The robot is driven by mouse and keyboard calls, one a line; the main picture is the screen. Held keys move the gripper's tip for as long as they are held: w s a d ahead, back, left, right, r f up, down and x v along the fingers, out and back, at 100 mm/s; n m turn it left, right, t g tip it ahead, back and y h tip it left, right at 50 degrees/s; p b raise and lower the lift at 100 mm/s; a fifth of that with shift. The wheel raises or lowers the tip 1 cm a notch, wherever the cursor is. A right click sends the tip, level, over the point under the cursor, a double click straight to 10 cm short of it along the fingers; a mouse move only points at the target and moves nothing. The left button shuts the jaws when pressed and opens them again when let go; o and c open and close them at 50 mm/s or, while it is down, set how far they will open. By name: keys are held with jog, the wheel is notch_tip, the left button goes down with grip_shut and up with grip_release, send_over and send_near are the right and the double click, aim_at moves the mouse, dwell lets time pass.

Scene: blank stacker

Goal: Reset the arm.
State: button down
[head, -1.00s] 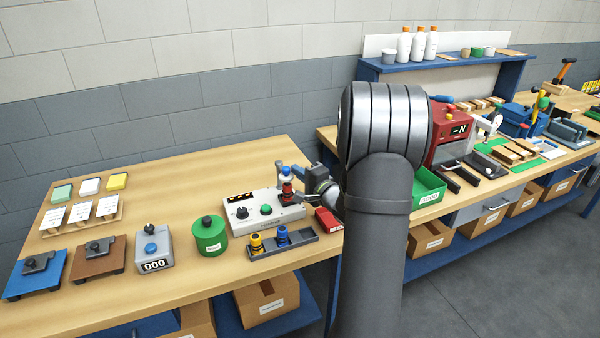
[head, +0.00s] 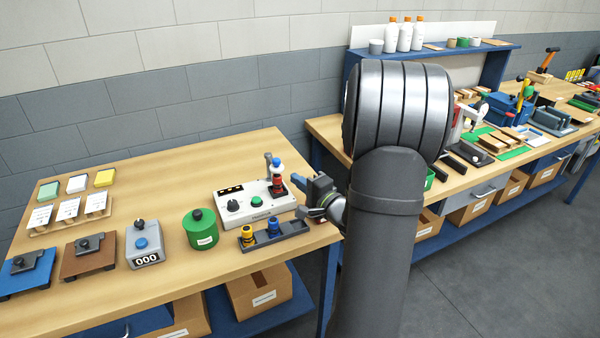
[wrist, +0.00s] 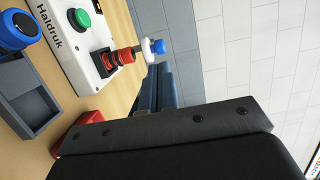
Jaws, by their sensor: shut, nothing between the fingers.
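My gripper (head: 296,186) is in the head view at the right end of the near table, just right of the white control box (head: 254,204). It is shut and empty, and its fingertips are small and partly hidden there. A red and white post with a blue top (head: 277,176) stands at the right end of the box, left of the gripper. In the wrist view the box, marked "Haldruk" (wrist: 62,52), and its red, white and blue post (wrist: 128,54) lie beyond the dark gripper body. My arm covers much of the middle of the head view.
A tray with yellow and blue knobbed pieces (head: 295,226) sits before the box. A green canister (head: 201,229) and a grey counter reading "000" (head: 143,243) stand further left. A red block (wrist: 82,132) lies near the gripper in the wrist view.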

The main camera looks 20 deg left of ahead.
jog(key=shift+s+d, duration=0.1)
jog(key=shift+s, duration=0.15)
jog(key=w+a, duration=0.5)
jog(key=w, duration=0.2)
jog(key=shift+w+a, duration=0.15)
jog(key=shift+a, duration=0.05)
dwell(0.4)
